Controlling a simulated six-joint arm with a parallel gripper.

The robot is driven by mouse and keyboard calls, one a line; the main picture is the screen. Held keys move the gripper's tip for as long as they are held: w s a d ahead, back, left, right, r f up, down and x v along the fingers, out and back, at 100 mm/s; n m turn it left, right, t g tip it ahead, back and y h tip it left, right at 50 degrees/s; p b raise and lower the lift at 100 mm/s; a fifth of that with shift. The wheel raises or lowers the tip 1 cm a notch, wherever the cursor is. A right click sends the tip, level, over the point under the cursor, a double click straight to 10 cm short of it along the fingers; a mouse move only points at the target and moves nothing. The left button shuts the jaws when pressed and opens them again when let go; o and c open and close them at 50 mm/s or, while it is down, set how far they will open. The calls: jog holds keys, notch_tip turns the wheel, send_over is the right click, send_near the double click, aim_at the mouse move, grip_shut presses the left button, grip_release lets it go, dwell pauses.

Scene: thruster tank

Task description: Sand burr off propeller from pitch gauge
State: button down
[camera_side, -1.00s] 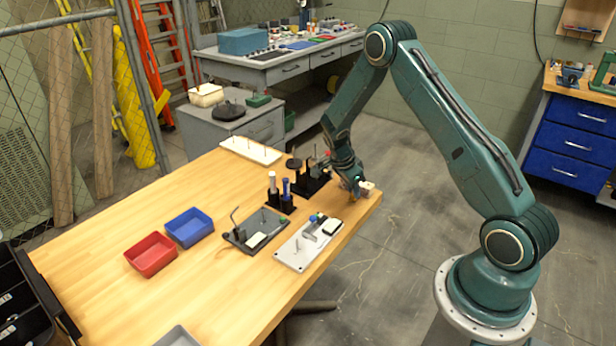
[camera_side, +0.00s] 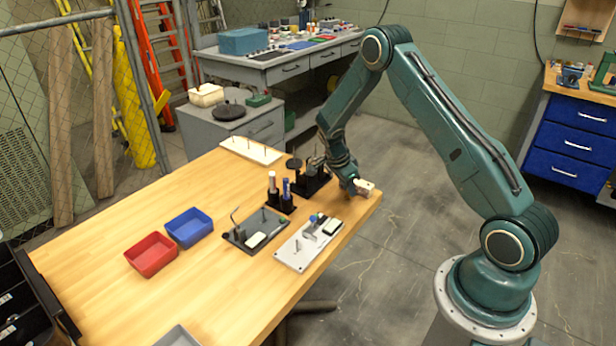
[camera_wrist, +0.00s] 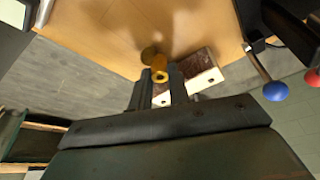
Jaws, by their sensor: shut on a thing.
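My gripper (camera_side: 352,190) is low at the right corner of the table, beside a small pale block (camera_side: 365,187). In the wrist view, my gripper (camera_wrist: 160,84) is shut on a small brass-coloured part with a round hub (camera_wrist: 160,75), which looks like the propeller. A rounded brownish piece (camera_wrist: 149,54) shows just beyond the hub. The pale block, with dark sides and a hole (camera_wrist: 205,76), is close to the right finger; I cannot tell whether the part touches it. A black stand (camera_side: 314,184), possibly the pitch gauge, is left of my gripper. No burr can be made out.
Blue (camera_wrist: 276,91) and red (camera_wrist: 313,78) knobs on rods stand at the right of the wrist view. A grey fixture plate (camera_side: 256,230) and a white one (camera_side: 297,256) lie in front. Red (camera_side: 151,255) and blue (camera_side: 189,228) bins stand left, with bare wood around them.

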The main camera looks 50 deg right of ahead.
jog(key=shift+w, duration=0.8)
jog(key=shift+w, duration=0.35)
jog(key=shift+w, duration=0.1)
jog(key=shift+s, duration=1.55)
dwell(0.6)
jog(key=shift+s, duration=0.35)
jog(key=shift+s, duration=0.15)
jog(key=shift+w+d, duration=0.1)
jog(key=shift+w, duration=0.3)
jog(key=shift+w, duration=0.3)
jog(key=shift+w, duration=0.9)
dwell(0.5)
